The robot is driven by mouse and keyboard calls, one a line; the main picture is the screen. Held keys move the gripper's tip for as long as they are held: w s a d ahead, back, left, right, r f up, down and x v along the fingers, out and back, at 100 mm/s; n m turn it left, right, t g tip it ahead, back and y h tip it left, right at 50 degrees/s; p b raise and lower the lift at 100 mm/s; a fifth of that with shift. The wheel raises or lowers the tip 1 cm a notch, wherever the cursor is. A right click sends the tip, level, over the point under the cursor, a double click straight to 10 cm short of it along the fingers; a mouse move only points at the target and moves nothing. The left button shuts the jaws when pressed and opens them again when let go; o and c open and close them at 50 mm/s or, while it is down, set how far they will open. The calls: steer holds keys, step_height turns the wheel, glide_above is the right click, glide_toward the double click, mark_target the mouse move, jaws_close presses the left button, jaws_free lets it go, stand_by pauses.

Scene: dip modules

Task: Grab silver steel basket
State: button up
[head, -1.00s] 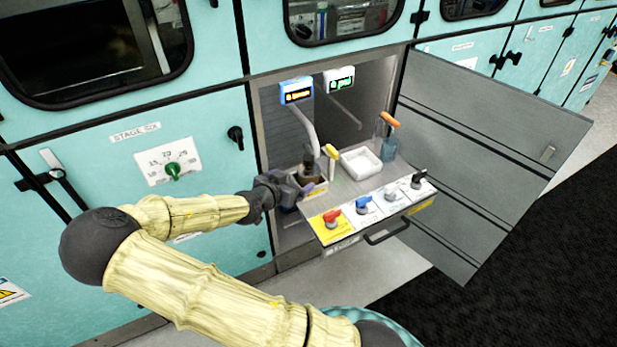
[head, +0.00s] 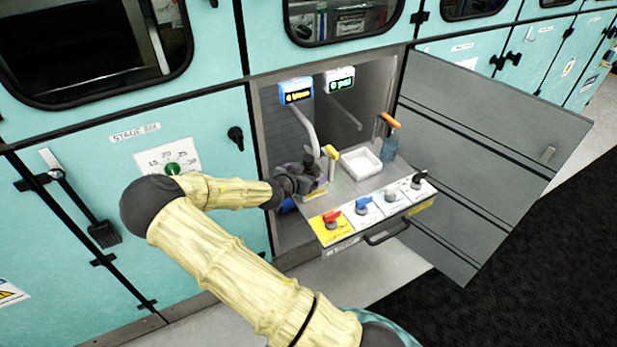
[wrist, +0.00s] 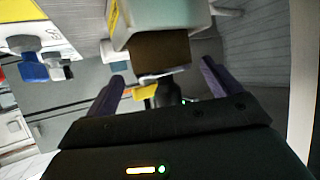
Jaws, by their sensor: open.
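My gripper (head: 312,180) is over the left side of the pulled-out drawer (head: 345,188), beside the yellow-handled item (head: 332,153). The wrist view shows my two dark fingers (wrist: 163,72) spread apart. A brown block-like thing (wrist: 160,52) shows between or just beyond the fingertips, below a pale container (wrist: 165,14). I cannot tell whether the fingers touch it. No silver steel basket can be made out for certain; my gripper covers that part of the drawer in the head view.
An open grey door (head: 480,160) is at right.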

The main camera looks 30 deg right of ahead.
mark_target(307, 171)
steer(key=x, duration=0.5)
steer(key=shift+w+a+f, duration=0.1)
steer(key=shift+w, duration=0.05)
steer(key=c, duration=1.2)
step_height(307, 171, up, 10)
steer(key=shift+r, duration=0.1)
stand_by(0.3)
